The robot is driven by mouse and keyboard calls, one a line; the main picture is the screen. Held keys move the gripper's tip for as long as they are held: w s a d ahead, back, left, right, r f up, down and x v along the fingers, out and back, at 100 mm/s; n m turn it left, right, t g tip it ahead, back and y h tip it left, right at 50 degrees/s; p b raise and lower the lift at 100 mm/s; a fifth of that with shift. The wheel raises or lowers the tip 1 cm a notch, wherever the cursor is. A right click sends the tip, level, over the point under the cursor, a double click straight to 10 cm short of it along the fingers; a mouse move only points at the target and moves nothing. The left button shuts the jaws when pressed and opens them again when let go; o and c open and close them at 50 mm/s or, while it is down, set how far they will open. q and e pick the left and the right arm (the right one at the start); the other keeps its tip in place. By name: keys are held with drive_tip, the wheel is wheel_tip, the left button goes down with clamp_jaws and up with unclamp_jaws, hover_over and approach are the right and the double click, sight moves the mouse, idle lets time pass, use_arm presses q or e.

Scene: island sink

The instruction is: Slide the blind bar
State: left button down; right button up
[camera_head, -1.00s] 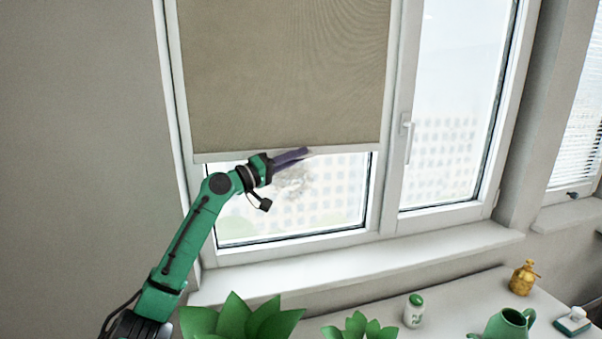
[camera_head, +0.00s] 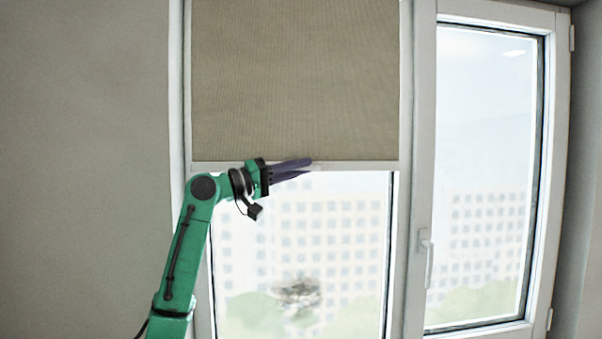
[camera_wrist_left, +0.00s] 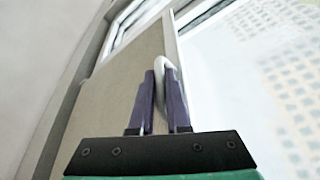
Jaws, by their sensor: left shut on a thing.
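The blind bar (camera_head: 360,165) is a pale strip along the lower edge of a beige roller blind (camera_head: 295,80), which covers the upper part of the left window pane. My left gripper (camera_head: 308,166) is at the middle of the bar, coming from the left. Its purple fingers are shut on the bar. In the left wrist view the fingers (camera_wrist_left: 166,85) sit on either side of the bar (camera_wrist_left: 160,66), with the blind (camera_wrist_left: 120,85) to the left and glass to the right. My right gripper is not in view.
The lower left window pane (camera_head: 330,240) is uncovered below the bar. A white window handle (camera_head: 427,258) is on the frame to the right of the blind. A right window (camera_head: 485,180) stands beside it. A plain grey wall (camera_head: 80,170) is on the left.

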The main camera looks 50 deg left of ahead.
use_arm(q)
drive_tip(key=shift+r, duration=0.2)
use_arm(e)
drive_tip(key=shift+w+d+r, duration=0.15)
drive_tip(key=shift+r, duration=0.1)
use_arm(q)
drive_tip(key=c, duration=0.9)
unclamp_jaws()
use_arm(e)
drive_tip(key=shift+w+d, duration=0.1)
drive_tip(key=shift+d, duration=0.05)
use_arm(q)
drive_tip(key=shift+s+f+b, duration=0.2)
drive_tip(key=shift+s+b, duration=0.05)
drive_tip(key=shift+b, duration=0.15)
drive_tip(key=b+v, duration=0.7)
drive_tip(key=v, duration=0.7)
drive_tip(key=shift+r+b, duration=0.1)
drive_tip(key=shift+b, duration=0.3)
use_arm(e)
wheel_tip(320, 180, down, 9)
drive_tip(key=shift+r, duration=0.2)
